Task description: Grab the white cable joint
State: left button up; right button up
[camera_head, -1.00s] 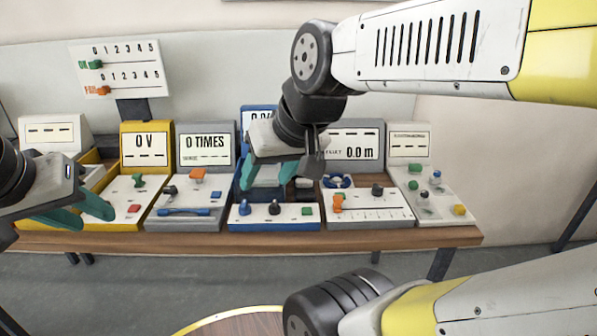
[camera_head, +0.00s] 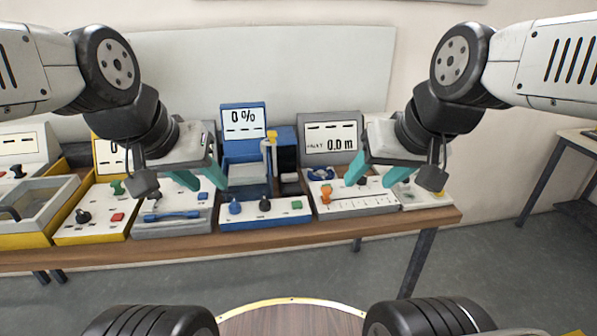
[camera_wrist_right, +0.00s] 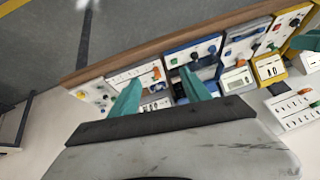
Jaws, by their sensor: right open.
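I cannot make out a white cable joint for certain. A small blue-and-white ring-shaped piece (camera_head: 320,174) lies on the grey station with the "0.0 m" display (camera_head: 331,137); it also shows in the right wrist view (camera_wrist_right: 157,87). My right gripper (camera_head: 373,172) is open and empty, above the right part of that station; in the wrist view its teal fingers (camera_wrist_right: 160,84) are spread apart with stations beyond them. My left gripper (camera_head: 198,176) is open, with nothing visible between its fingers, above the grey station left of the blue one.
A blue station with a "0 %" display (camera_head: 243,121) stands between the grippers, with a yellow-topped post (camera_head: 272,140) beside its screen. A yellow station (camera_head: 91,222) and a lidded box (camera_head: 38,205) are further left. The wooden table edge (camera_head: 250,235) runs in front.

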aim_at(292, 177)
jog(key=i+l+u, duration=0.25)
jog(key=u, duration=0.15)
jog(key=i+l+u, duration=0.4)
jog(key=k+j, duration=0.05)
